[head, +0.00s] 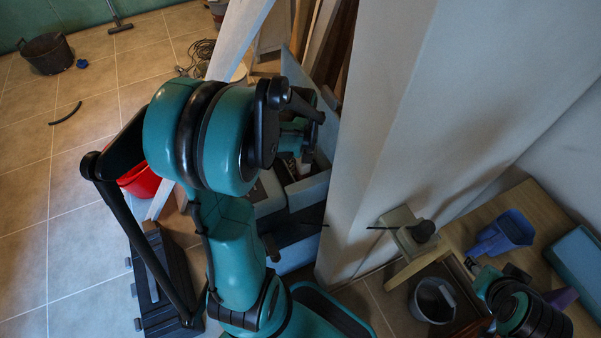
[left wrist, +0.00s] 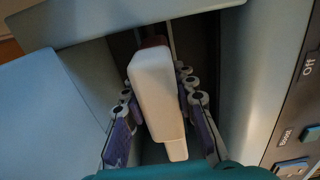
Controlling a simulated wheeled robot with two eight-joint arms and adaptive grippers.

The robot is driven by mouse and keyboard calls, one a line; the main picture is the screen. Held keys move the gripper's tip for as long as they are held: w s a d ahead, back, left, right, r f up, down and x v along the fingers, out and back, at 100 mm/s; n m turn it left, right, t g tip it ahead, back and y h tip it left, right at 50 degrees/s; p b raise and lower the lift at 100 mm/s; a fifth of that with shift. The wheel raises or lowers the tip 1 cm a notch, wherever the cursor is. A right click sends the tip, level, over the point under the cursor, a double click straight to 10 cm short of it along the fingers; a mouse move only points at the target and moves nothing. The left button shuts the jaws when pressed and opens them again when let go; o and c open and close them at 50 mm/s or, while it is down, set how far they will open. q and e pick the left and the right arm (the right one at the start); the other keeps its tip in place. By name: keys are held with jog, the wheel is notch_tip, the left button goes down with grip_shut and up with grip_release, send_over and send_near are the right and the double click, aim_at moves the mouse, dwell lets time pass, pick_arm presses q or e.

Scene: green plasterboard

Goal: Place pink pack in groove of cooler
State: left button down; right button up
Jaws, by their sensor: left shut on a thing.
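My left gripper (left wrist: 158,92) is shut on a pale, off-white to pinkish pack (left wrist: 155,85), held lengthwise between the purple-padded fingers. A dark reddish part shows at the pack's far end. The blue-grey cooler (left wrist: 55,100) surrounds it in the left wrist view, and the pack points into a dark recess between its walls. I cannot tell whether the pack touches the groove. In the head view, the cooler (head: 307,191) is partly hidden behind my left arm, with my left gripper (head: 300,125) over it. My right gripper (head: 478,268) is small at the lower right.
A pale wall column (head: 390,130) stands close right of the cooler. A panel with buttons (left wrist: 292,138) lies on the cooler's right side. A wooden table (head: 530,205) holds a blue container (head: 505,230). A red bucket (head: 138,182) stands behind my arm. Tiled floor at left is mostly free.

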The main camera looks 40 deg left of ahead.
pick_arm(q)
notch_tip(320, 180, down, 4)
jog(key=shift+r+b, duration=0.1)
jog(key=shift+b, duration=0.65)
jog(key=shift+r, duration=0.1)
jog(key=shift+f, duration=0.25)
jog(key=c, duration=1.2)
grip_release()
jog(key=shift+r, duration=0.1)
jog(key=shift+r, duration=0.1)
